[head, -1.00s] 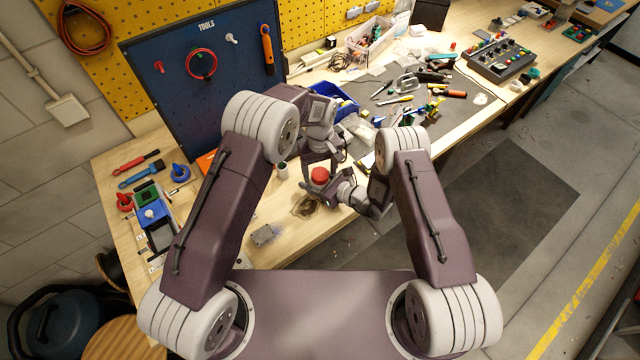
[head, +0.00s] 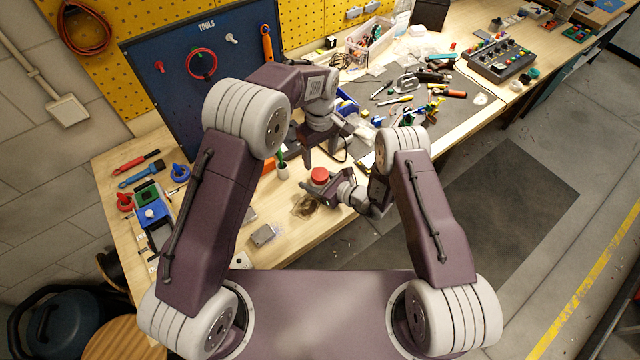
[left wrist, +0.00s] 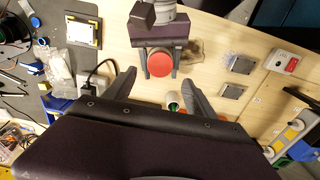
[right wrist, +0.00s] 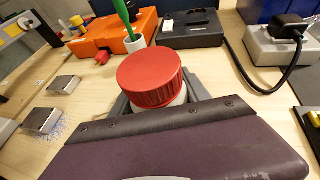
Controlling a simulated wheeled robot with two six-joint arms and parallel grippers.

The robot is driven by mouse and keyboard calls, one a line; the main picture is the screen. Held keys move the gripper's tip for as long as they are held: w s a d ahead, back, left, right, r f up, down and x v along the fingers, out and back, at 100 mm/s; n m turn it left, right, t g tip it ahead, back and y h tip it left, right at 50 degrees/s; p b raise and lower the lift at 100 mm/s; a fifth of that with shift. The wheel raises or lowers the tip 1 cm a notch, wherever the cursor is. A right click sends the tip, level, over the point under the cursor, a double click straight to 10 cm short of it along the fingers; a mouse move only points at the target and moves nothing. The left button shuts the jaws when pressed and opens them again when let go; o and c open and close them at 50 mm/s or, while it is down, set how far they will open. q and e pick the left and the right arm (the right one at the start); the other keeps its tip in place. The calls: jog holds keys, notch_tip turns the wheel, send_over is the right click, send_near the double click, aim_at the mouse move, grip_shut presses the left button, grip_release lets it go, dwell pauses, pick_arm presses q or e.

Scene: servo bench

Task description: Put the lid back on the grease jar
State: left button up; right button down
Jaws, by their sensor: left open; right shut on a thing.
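The grease jar (right wrist: 178,103) is pale, and only a strip of its side shows below the lid. The red ridged lid (right wrist: 152,76) sits on top of the jar and looks about level; whether it is fully tightened cannot be told. My right gripper (head: 313,187) is shut around the jar and holds it near the bench's front part. My left gripper (head: 326,155) is open and empty, above and behind the jar, apart from the lid. In the left wrist view the lid (left wrist: 159,63) shows beyond the left fingertips (left wrist: 158,84).
A white cup (right wrist: 134,44) with a green-handled tool stands near an orange box (right wrist: 112,34). Metal blocks (head: 264,235) lie left of the jar. A dark stain (head: 305,206) marks the wood beside it. A cable (right wrist: 242,70) runs behind, and a blue bin (head: 346,105) stands farther back.

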aim_at(320, 173)
pick_arm(q)
notch_tip(320, 173, down, 8)
jog(key=shift+f, duration=0.1)
dwell(0.5)
grip_shut()
jog(key=shift+m, duration=0.8)
jog(key=shift+o, duration=0.3)
grip_release()
